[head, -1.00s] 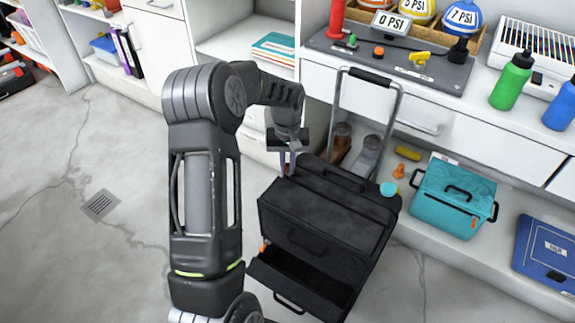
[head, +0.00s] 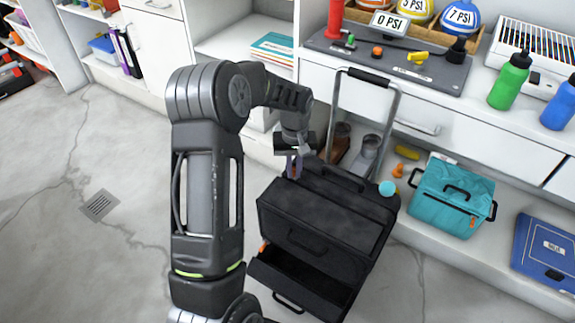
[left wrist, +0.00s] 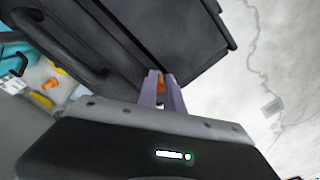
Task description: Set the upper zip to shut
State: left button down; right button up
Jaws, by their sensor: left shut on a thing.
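The black rolling case (head: 330,205) stands on the floor with its handle raised. My left gripper (head: 294,168) is at the case's upper left corner, fingers pointing down. In the left wrist view its two purple-grey fingers (left wrist: 161,82) are shut on a small orange piece (left wrist: 160,92), which looks like the upper zip's pull, against the case's edge. The fingers hide most of it. The lower compartment (head: 300,280) gapes open at the front, with another orange pull (head: 264,247) at its left edge. My right gripper is out of view.
A teal bag (head: 455,197) and small orange and yellow items sit on the low shelf right of the case. The raised handle (head: 392,110) stands behind it. The floor (head: 60,200) at left is clear apart from a drain grate (head: 99,205).

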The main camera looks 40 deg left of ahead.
pick_arm(q)
jog(key=w+d, duration=0.1)
jog(key=d, duration=0.8)
jog(key=w+d+p, duration=0.1)
jog(key=d, duration=0.8)
jog(key=w+d+p, duration=0.1)
jog(key=d, duration=0.8)
jog(key=shift+d, duration=0.4)
jog(key=c, duration=1.5)
grip_release()
jog(key=shift+d, duration=0.1)
jog(key=shift+w+r+p, duration=0.1)
jog(key=shift+r+p, duration=0.25)
jog(key=shift+r, duration=0.25)
notch_tip(320, 180, up, 7)
jog(key=shift+f+p, duration=0.2)
jog(key=shift+p, duration=0.6)
